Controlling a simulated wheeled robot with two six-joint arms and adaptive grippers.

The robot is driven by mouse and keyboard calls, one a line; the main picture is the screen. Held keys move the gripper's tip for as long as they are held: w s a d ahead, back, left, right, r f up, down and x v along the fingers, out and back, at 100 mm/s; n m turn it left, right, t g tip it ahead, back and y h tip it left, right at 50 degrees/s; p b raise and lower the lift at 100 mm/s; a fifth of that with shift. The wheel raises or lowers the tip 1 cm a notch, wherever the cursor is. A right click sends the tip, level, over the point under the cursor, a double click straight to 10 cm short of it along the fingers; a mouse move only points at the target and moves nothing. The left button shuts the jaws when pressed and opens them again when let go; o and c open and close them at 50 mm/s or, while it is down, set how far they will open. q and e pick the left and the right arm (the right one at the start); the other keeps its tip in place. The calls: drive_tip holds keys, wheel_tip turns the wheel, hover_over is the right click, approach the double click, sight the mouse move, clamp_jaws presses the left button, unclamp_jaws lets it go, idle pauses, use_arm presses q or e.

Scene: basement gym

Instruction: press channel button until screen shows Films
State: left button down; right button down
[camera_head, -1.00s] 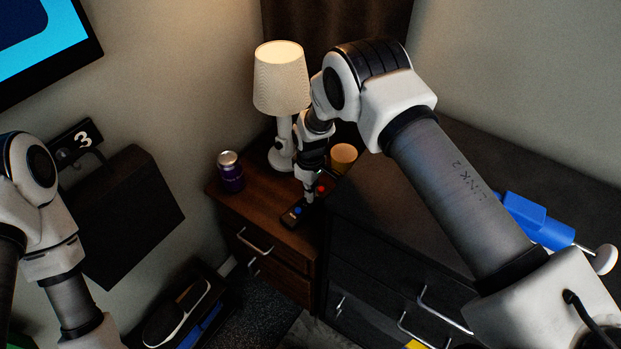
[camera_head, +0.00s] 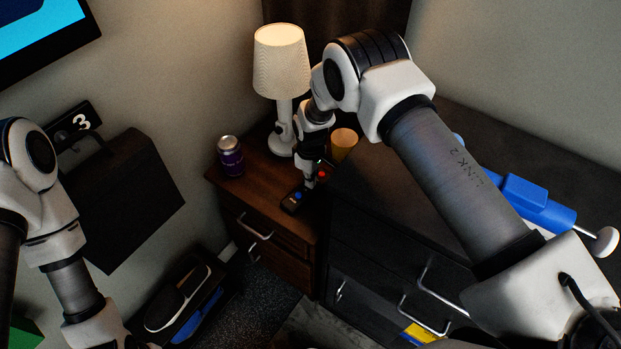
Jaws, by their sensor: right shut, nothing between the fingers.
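A dark control box (camera_head: 291,205) lies on the brown nightstand (camera_head: 262,194), with a blue button (camera_head: 297,196) at its near end and a red button (camera_head: 323,174) farther back. My right gripper (camera_head: 309,185) is shut and empty, pointing down over the box between the two buttons. I cannot tell whether its tips touch the box. The screen (camera_head: 40,35) at the top left is cut off by the picture edge; it shows light blue and a dark blue shape, with no readable word. My left arm is at the left edge; its gripper is out of view.
A lit lamp (camera_head: 282,62), a purple can (camera_head: 230,158) and a tan cup (camera_head: 343,143) stand near my right gripper. A black dresser (camera_head: 400,215) adjoins on the right, with a blue object (camera_head: 535,203) on top. A shoe (camera_head: 178,300) sits low at left.

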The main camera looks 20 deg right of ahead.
wheel_tip(320, 180, up, 5)
drive_tip(key=p, duration=0.4)
drive_tip(key=shift+r+b, duration=0.55)
drive_tip(key=shift+r, duration=0.1)
wheel_tip(320, 180, up, 8)
drive_tip(key=shift+f, duration=0.15)
